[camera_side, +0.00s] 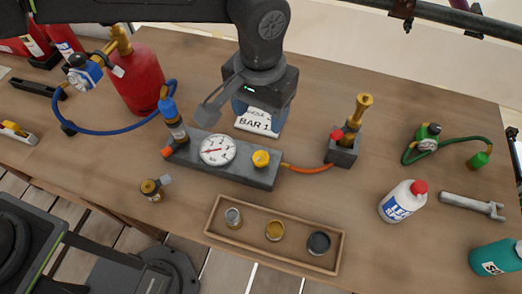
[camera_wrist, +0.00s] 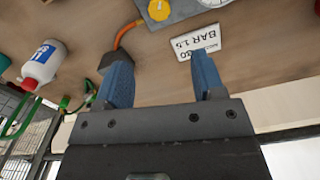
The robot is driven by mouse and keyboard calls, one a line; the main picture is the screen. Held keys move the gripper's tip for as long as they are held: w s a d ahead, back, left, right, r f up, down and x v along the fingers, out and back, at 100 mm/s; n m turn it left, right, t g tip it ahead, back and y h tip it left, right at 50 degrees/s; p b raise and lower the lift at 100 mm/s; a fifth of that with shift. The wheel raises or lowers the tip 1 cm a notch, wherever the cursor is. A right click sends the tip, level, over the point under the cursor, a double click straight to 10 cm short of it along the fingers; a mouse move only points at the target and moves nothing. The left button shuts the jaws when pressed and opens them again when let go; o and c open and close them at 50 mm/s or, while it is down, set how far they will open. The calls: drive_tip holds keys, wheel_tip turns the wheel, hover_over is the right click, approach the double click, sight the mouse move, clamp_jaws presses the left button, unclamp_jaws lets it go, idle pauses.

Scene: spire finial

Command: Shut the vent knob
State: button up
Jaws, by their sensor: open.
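A grey block (camera_side: 228,170) on the table carries a round white gauge (camera_side: 217,150) with a red needle, and a yellow knob (camera_side: 261,159) at its right end. The yellow knob also shows at the top of the wrist view (camera_wrist: 159,10). A small red knob (camera_side: 337,135) sits on a brass fitting (camera_side: 358,112) in a dark base to the right. No label shows which knob is the vent. My gripper (camera_side: 262,118) is open behind the block, over a white card; its blue fingers (camera_wrist: 161,80) are apart with nothing between them.
A wooden tray (camera_side: 212,225) with several small pots is in front. An orange hose (camera_side: 308,169) joins block and fitting. A red cylinder (camera_side: 138,80) stands left, a white bottle (camera_side: 398,203) right.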

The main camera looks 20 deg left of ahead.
sight(261, 156)
wheel_tip(261, 156, down, 14)
idle(0.6)
drive_tip(key=c, duration=0.9)
